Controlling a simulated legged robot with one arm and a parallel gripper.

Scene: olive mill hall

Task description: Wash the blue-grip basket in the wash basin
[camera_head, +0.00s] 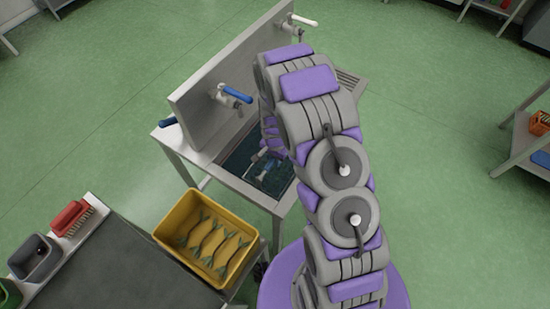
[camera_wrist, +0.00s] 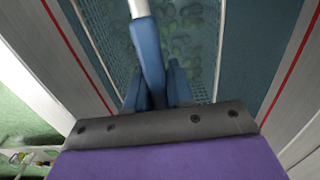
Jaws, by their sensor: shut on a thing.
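The wash basin (camera_head: 238,163) is a dark teal tub set in a grey metal unit, partly hidden behind my arm. My gripper (camera_wrist: 157,88) is inside the basin outline, shut on the blue grip (camera_wrist: 148,50) of the basket. The basket's mesh (camera_wrist: 115,42) shows below the grip in the wrist view, with rounded green shapes (camera_wrist: 188,25) behind or in it. In the head view only a small part of the gripper and basket area (camera_head: 266,168) shows. How deep the basket sits, and whether it touches water, I cannot tell.
A tap with a blue lever (camera_head: 236,94) and one with a white lever (camera_head: 303,20) stand along the back panel (camera_head: 205,95). A yellow crate (camera_head: 181,254) with several slim green things stands nearby. A grey table (camera_head: 130,265) is at lower left, shelving (camera_head: 525,150) at right.

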